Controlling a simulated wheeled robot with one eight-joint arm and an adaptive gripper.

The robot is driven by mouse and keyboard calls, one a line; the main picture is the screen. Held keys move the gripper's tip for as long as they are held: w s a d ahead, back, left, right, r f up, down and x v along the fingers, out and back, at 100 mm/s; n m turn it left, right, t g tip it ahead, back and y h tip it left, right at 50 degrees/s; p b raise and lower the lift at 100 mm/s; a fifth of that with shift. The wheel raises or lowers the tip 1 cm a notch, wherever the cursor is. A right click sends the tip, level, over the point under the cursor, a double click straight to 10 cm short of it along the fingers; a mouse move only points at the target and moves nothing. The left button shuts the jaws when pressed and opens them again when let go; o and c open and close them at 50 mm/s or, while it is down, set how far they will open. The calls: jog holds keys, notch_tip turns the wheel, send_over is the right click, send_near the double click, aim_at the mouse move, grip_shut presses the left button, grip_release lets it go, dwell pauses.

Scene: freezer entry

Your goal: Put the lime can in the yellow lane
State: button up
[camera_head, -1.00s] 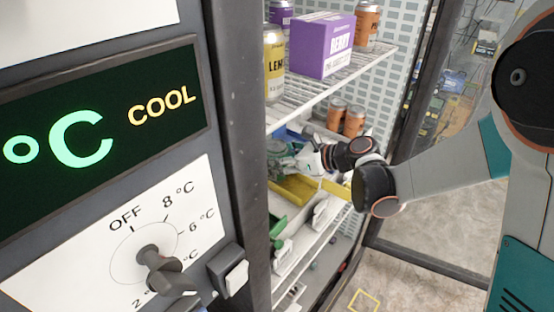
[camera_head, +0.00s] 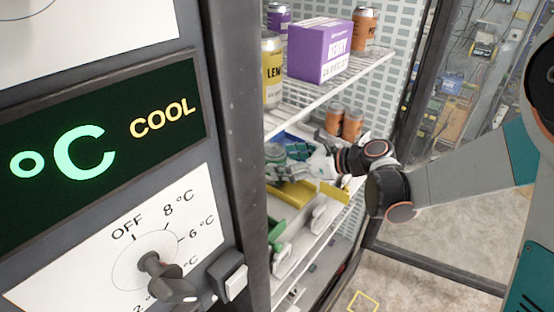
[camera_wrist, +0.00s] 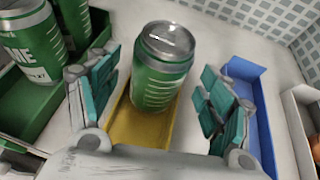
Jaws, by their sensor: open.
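A green lime can (camera_wrist: 160,75) stands in the yellow lane (camera_wrist: 135,130), seen from above in the wrist view. My gripper (camera_wrist: 160,95) is open, with one teal-padded finger on each side of the can and visible gaps between. In the head view my gripper (camera_head: 300,168) is inside the lower shelf area, above the yellow lane (camera_head: 292,193). A can there is mostly hidden behind the fingers. More lime cans (camera_wrist: 32,48) stand in the green lane (camera_wrist: 50,125) at left in the wrist view.
An empty-looking blue lane (camera_wrist: 250,100) lies right of the yellow one, then a white lane (camera_wrist: 298,125) with an orange item at the edge. Above is a wire shelf (camera_head: 340,78) with a purple box (camera_head: 320,50) and cans. The dark cabinet post (camera_head: 235,130) stands at left.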

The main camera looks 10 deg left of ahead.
jog(key=p+v, duration=0.1)
jog(key=v, duration=0.7)
jog(key=shift+s+d+r, duration=0.1)
jog(key=shift+s+d, duration=0.05)
jog(key=s+d+r+n+t+h, duration=0.2)
jog(key=s+d+n+h, duration=1)
jog(key=s+d+n, duration=0.7)
jog(key=s+n, duration=0.2)
jog(key=n, duration=0.1)
jog(key=shift+d+r+h, duration=0.25)
jog(key=shift+r+h, duration=0.05)
jog(key=shift+s, duration=0.15)
